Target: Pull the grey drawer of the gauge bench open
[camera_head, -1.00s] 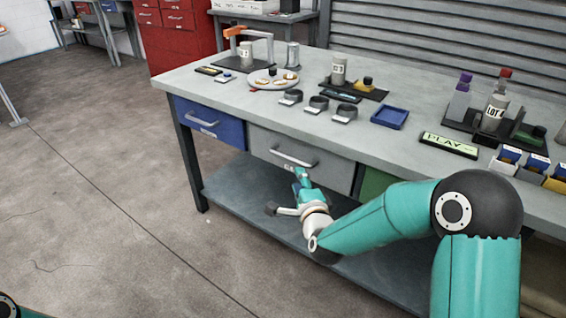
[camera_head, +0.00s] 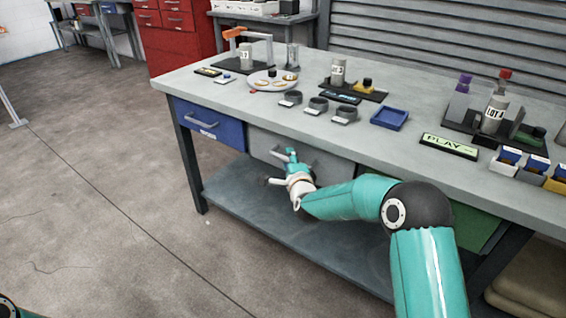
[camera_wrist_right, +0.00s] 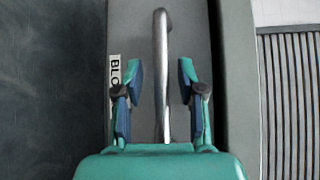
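The grey drawer (camera_head: 332,170) is in the middle of the bench front, between a blue and a green drawer, and looks shut. Its silver bar handle is mostly hidden by my right gripper (camera_head: 282,166) in the head view. In the right wrist view the handle (camera_wrist_right: 160,75) runs up the middle of the drawer face (camera_wrist_right: 190,40). My right gripper (camera_wrist_right: 160,95) is open there, with one finger on each side of the handle and a gap on both sides. My left gripper is not in view.
The bench top (camera_head: 270,105) holds a plate, several dark rings, a blue tray (camera_head: 389,118) and a PLAY sign (camera_head: 449,145). The blue drawer (camera_head: 212,125) is to the left, the green drawer (camera_head: 470,222) to the right. A lower shelf (camera_head: 240,187) lies below.

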